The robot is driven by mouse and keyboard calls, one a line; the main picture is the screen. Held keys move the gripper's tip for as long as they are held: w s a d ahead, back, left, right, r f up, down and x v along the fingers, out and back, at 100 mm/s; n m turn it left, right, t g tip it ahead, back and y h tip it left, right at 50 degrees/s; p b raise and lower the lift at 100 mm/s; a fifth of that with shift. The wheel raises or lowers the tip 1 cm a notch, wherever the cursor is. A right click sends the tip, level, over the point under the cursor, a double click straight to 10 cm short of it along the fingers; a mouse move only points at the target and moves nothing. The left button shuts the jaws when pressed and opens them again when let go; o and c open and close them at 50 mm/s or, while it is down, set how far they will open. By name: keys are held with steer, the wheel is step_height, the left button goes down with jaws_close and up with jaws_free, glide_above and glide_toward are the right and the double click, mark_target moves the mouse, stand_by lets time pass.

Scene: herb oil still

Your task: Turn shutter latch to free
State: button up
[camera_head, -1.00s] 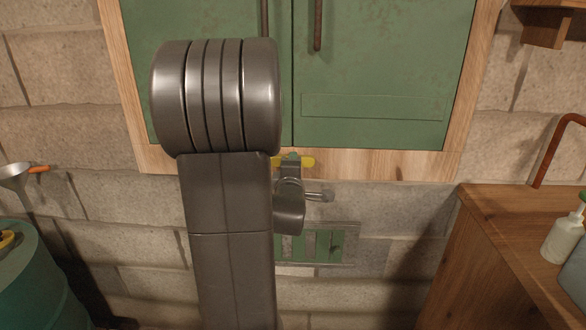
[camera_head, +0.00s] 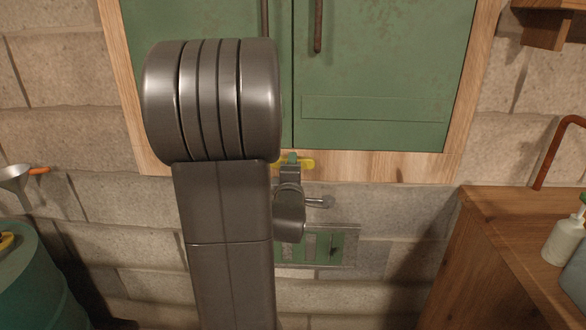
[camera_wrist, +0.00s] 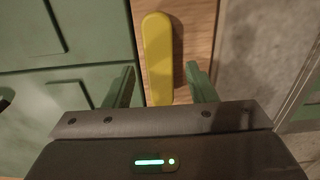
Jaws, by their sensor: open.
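The yellow shutter latch (camera_head: 307,164) lies level along the wooden strip under the green shutters in the head view; my gripper and arm hide part of it. In the wrist view the latch (camera_wrist: 158,58) is a rounded yellow bar running lengthwise up the picture. My gripper (camera_wrist: 160,70) is open, with one green finger on each side of the bar's lower part. A gap shows between each finger and the bar, and I cannot tell how deep the fingers reach. In the head view my gripper (camera_head: 291,158) is at the latch, seen from behind.
The green shutters (camera_head: 380,70) are closed above the latch, with dark upright handles. A green slotted wall panel (camera_head: 335,247) is below. A wooden cabinet (camera_head: 500,215) with a bottle (camera_head: 563,240) stands right; a teal drum (camera_head: 35,280) and a funnel (camera_head: 14,178) are left.

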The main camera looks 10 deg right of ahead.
steer(key=v, duration=1.2)
steer(key=x, duration=1.3)
steer(key=shift+w, duration=0.3)
steer(key=shift+s, duration=0.15)
